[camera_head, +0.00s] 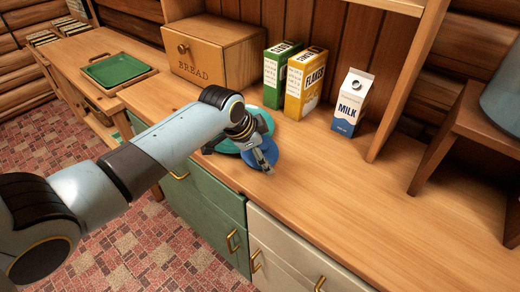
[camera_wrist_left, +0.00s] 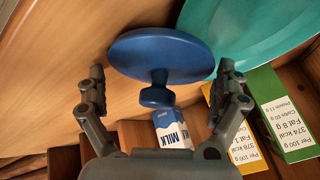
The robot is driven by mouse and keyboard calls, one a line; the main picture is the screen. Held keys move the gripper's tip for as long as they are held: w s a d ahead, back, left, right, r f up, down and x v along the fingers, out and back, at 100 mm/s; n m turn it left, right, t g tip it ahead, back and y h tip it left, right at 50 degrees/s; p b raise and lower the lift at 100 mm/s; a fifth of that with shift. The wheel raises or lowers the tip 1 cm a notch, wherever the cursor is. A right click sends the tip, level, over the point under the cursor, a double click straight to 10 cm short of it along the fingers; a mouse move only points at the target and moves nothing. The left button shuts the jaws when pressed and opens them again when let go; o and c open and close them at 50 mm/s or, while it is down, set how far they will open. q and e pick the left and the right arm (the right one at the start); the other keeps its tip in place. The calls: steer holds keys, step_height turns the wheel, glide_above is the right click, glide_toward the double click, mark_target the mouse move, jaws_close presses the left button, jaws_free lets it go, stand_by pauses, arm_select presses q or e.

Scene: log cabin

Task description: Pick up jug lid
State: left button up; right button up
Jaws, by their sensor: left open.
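The jug lid (camera_wrist_left: 160,55) is a blue disc with a round knob (camera_wrist_left: 157,97). In the head view the lid (camera_head: 272,153) lies on the wooden counter, partly hidden by my left gripper (camera_head: 267,165). In the left wrist view my left gripper (camera_wrist_left: 162,72) is open, one finger on each side of the lid's knob. Clear gaps show between the knob and both fingers, and nothing is held. My right gripper is not in view.
A teal plate (camera_wrist_left: 245,30) is beside the lid, partly under my arm in the head view. A green box, a yellow flakes box (camera_head: 304,85), a milk carton (camera_head: 351,103) and a bread box (camera_head: 213,50) stand behind. The counter to the right is clear, up to a wooden stand (camera_head: 470,115).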

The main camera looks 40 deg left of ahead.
arm_select(q)
steer(key=shift+c, duration=0.4)
steer(key=c, duration=0.6)
steer(key=shift+r, duration=0.1)
